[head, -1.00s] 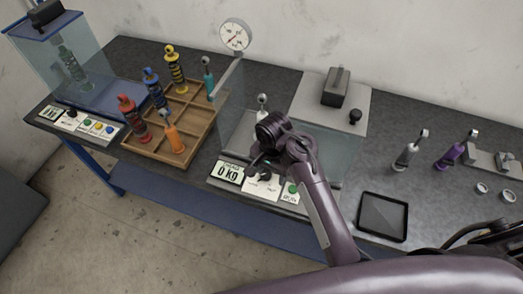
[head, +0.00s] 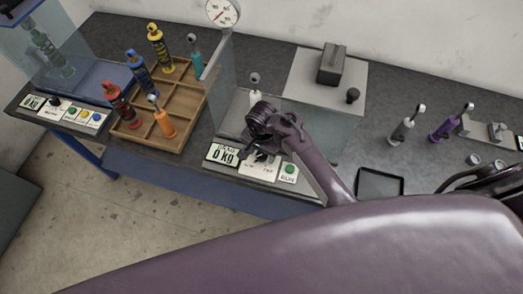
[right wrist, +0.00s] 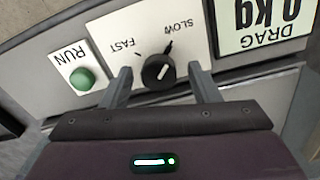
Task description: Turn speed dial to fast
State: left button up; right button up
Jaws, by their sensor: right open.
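The speed dial (right wrist: 158,72) is a round black knob with a white mark on a white panel plate. In the right wrist view the plate is upside down, with SLOW at the dial's upper right and FAST at its upper left. The white mark slants toward the SLOW side. My right gripper (right wrist: 159,80) is open, one finger on each side of the dial, with gaps visible beside the knob. In the head view my right gripper (head: 262,152) is over the panel and mostly hides the dial. My left gripper is not in view.
A green RUN button (right wrist: 83,79) is beside the dial, and a DRAG 0 kg display (right wrist: 262,22) is on its other side. A clear-walled tester stands behind the panel. A wooden tray (head: 186,118) with several colored shocks is to the left.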

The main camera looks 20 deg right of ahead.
jog(key=c, duration=1)
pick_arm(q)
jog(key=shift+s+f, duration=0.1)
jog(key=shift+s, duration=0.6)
pick_arm(e)
jog(key=shift+o, duration=0.2)
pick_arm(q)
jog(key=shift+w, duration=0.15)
pick_arm(e)
jog(key=shift+n, duration=1.3)
jog(key=n, duration=1)
jog(key=shift+n, duration=0.4)
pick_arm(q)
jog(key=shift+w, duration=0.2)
pick_arm(e)
jog(key=n, duration=0.4)
jog(key=shift+d, duration=0.1)
jog(key=shift+n, duration=0.3)
